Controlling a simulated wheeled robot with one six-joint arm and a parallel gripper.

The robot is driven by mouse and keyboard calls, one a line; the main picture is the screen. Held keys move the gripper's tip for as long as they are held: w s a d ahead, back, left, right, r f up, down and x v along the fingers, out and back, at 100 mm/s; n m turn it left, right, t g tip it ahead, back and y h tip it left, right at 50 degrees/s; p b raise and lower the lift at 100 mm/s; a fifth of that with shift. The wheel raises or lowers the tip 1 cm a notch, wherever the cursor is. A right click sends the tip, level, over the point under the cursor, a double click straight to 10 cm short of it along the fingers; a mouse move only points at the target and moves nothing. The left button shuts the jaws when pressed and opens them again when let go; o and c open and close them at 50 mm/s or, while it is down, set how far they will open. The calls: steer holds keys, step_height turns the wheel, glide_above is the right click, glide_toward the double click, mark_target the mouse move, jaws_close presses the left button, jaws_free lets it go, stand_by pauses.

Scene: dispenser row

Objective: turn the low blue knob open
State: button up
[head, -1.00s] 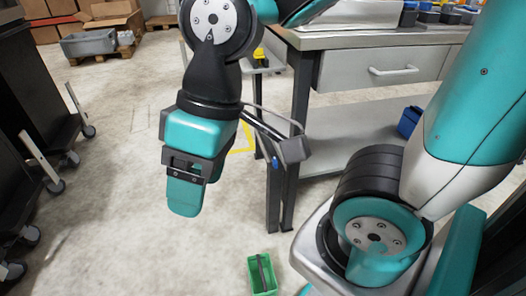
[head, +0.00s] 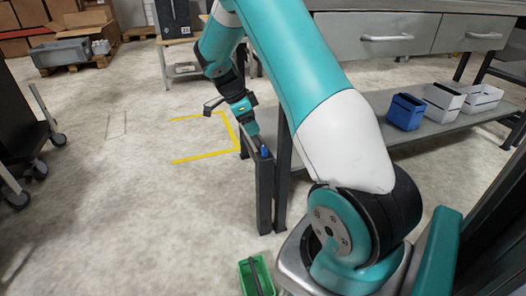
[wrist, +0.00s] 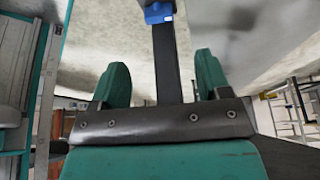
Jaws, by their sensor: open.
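The low blue knob (head: 265,152) sits at the top of a short dark post (head: 264,195) beside the bench leg in the head view. In the wrist view the blue knob (wrist: 158,12) is at the top edge, partly cut off, with a dark bar (wrist: 166,60) running down from it between the fingers in the picture. My gripper (head: 254,130) is just above and left of the knob in the head view. In the wrist view my gripper (wrist: 163,75) has its two teal fingers wide apart with nothing held. The knob appears beyond the fingertips; the exact gap is unclear.
A bench with a lower shelf (head: 455,115) stands at right, carrying a blue bin (head: 404,112) and white bins (head: 442,101). A green bin (head: 244,276) is at the bottom. Yellow tape (head: 205,156) marks the floor.

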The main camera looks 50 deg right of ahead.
mark_target(264, 148)
steer(key=b+x, duration=0.4)
steer(key=x, duration=0.6)
steer(key=shift+s+f, duration=0.1)
steer(key=shift+f, duration=0.25)
